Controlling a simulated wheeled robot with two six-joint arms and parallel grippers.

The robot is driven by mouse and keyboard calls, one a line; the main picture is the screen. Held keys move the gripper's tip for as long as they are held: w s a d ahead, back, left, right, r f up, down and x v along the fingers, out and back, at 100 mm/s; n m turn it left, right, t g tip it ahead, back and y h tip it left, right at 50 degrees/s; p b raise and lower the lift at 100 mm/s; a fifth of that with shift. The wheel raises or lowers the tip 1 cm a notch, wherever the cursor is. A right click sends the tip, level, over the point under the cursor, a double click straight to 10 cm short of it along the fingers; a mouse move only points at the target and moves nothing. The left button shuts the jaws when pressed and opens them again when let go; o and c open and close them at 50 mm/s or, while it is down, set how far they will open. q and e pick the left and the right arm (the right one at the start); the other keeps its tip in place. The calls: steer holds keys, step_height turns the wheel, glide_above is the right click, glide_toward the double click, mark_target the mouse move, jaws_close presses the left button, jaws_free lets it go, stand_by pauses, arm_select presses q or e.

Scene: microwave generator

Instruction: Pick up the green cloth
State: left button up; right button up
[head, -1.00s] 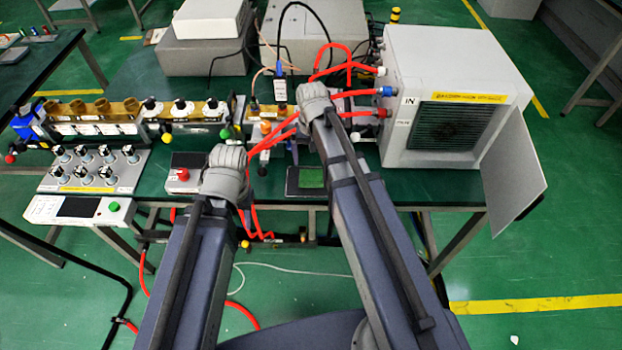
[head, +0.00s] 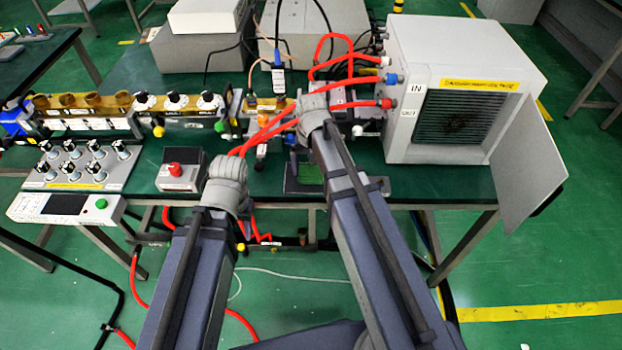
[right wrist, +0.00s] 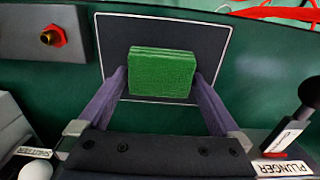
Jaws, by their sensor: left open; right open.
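The green cloth (right wrist: 162,74) is a folded, thick rectangle lying on a dark pad with a white outline (right wrist: 214,38). In the head view the cloth (head: 310,173) shows in part beside my right arm, at the table's front edge. My right gripper (right wrist: 161,84) is open, with one finger on each side of the cloth.
A red-buttoned box (head: 180,172) stands left of my left arm. A large grey unit with an open door (head: 455,95) stands on the right. Red hoses (head: 335,108) cross behind the cloth. A plunger (right wrist: 300,110) stands close to the right finger.

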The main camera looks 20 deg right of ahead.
mark_target(311, 169)
steer(key=shift+r, duration=0.1)
steer(key=c, duration=1)
steer(key=shift+o, duration=0.2)
steer(key=shift+r, duration=0.1)
step_height(311, 169, up, 10)
steer(key=p, duration=1)
steer(key=o, duration=0.7)
steer(key=c, duration=0.6)
